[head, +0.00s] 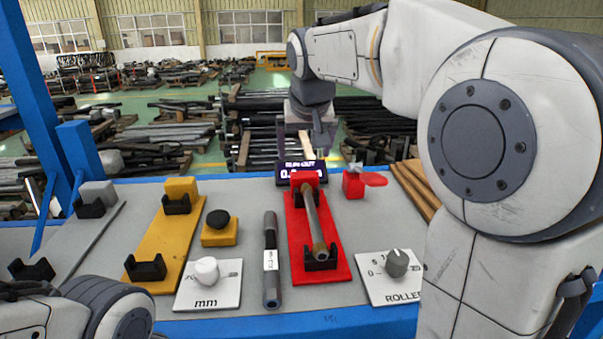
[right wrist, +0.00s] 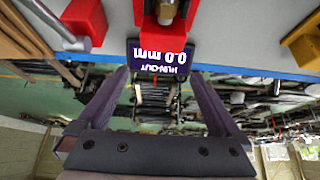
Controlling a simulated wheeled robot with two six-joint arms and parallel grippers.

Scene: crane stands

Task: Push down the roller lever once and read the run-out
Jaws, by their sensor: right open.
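The run-out display (head: 300,170) stands behind the red stand (head: 335,262); in the right wrist view the display (right wrist: 160,57) appears upside down and reads 0.0 mm. A dark rod (head: 313,220) lies in the red stand's cradles. A red block (head: 353,184) with a flat red paddle (head: 374,179), apparently the roller lever, is at the stand's back right; the block shows in the right wrist view (right wrist: 85,20). My right gripper (head: 304,138) is open and empty, above and behind the display, apart from the lever. My left gripper is out of view; only part of its arm shows.
A ROLLER dial (head: 397,263) and an mm dial (head: 206,270) sit at the front. A loose labelled rod (head: 270,240) lies left of the red stand. A yellow stand (head: 165,240), a black button on a yellow base (head: 219,232) and wooden strips (head: 415,185) are also on the bench.

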